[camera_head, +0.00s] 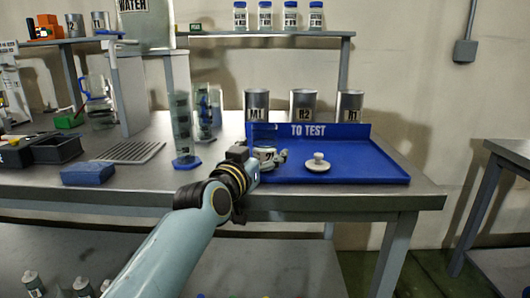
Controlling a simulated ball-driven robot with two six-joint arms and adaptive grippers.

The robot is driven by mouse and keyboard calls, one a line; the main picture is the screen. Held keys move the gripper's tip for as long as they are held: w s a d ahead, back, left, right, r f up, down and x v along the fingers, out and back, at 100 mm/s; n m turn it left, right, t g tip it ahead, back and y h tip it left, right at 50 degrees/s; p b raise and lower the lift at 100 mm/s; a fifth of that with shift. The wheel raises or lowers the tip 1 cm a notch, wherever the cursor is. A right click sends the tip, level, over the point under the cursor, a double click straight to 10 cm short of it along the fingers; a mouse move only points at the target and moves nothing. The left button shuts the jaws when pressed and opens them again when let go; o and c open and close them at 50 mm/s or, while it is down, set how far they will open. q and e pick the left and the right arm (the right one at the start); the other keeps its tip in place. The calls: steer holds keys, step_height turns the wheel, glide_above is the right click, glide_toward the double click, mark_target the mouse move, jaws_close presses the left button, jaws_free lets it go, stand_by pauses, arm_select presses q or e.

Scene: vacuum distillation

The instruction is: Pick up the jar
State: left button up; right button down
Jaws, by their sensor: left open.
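A small pale jar with a dark label (267,154) stands at the left end of the blue "TO TEST" tray (375,172). My left gripper (277,158) is open at this jar, with its fingers close around or beside it. I cannot tell whether they touch it. The gripper and wrist hide part of the jar. A white lidded piece with a knob (317,163) sits on the tray to the right, apart from the gripper. My right gripper is not in view.
Metal cans M1 (257,104), R2 (303,105) and R1 (349,106) stand behind the tray's back wall. A clear cylinder (183,130) and a blue block (88,173) are to the left. Several blue-capped bottles (265,16) stand on the shelf. The tray's right side is clear.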

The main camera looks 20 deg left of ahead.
arm_select(q)
steer(key=c, duration=1.2)
steer(key=shift+c, duration=1.1)
steer(key=shift+s+r, duration=0.1)
steer(key=shift+r, duration=0.05)
